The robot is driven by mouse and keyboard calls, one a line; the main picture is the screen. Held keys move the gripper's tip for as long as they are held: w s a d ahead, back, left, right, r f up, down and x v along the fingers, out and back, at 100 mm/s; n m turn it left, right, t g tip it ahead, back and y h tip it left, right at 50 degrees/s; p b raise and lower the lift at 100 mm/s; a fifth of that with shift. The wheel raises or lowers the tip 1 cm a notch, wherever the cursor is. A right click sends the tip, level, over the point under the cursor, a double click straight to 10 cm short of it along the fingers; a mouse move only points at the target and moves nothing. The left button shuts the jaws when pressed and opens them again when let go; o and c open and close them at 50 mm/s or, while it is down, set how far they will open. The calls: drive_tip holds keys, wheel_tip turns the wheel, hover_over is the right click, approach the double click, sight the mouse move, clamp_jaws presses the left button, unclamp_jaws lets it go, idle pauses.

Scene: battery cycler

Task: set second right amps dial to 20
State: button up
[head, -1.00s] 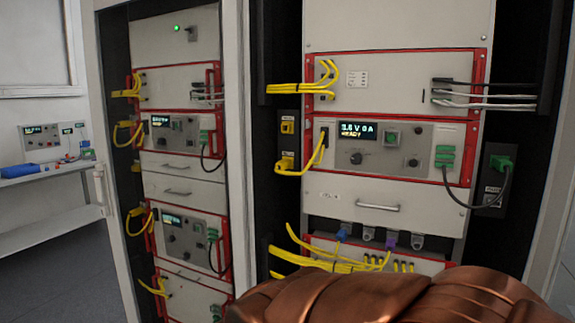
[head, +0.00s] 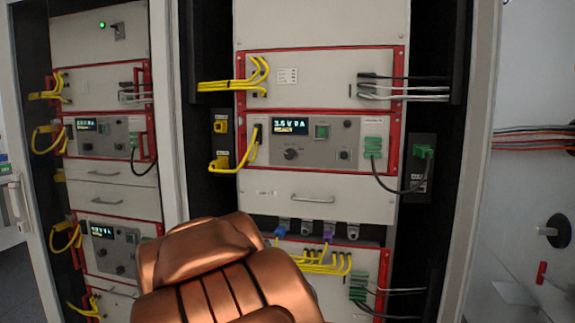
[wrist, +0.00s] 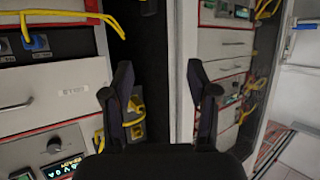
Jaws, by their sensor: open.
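In the head view, the right rack holds a red-framed cycler unit (head: 380,130) with a lit display (head: 290,127) that seems to read 3.5 V 0 A. Below the display is a larger dark dial (head: 291,153); a smaller dial (head: 343,154) sits to its right. A dark round knob (head: 348,123) is at upper right, beside a green button (head: 322,131). I cannot read the dial labels or settings. My gripper (wrist: 160,72) is open and empty in the wrist view, its fingers apart before the dark gap between racks, touching no dial. The head view does not show it.
The left rack has similar units, including one with a display (head: 102,230). Yellow cables (head: 250,150) and a green plug (head: 373,147) with a black lead flank the dials. A drawer handle (head: 291,200) is below. My copper-coloured arm covers the lower middle.

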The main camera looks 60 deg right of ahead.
drive_tip(key=s+d+r+m+h+b, duration=0.1)
drive_tip(key=d+r+m+h, duration=0.1)
drive_tip(key=d+r+h, duration=0.35)
drive_tip(key=s+d+r+m+h, duration=0.1)
drive_tip(key=s+d+r+h, duration=0.15)
drive_tip(key=d, duration=0.55)
drive_tip(key=m+g+h+b, duration=0.1)
drive_tip(key=m+g+h, duration=0.2)
drive_tip(key=m+h, duration=0.15)
approach(289, 157)
drive_tip(key=d, duration=0.1)
drive_tip(key=shift+n+h, duration=0.45)
drive_tip(key=x, duration=0.2)
drive_tip(key=p+x, duration=0.1)
drive_tip(key=x, duration=0.4)
drive_tip(key=shift+w+a, duration=0.1)
drive_tip(key=shift+w, duration=0.2)
drive_tip(key=shift+w+d+r, duration=0.1)
drive_tip(key=shift+w+d, duration=0.1)
drive_tip(key=shift+d, duration=0.35)
clamp_jaws()
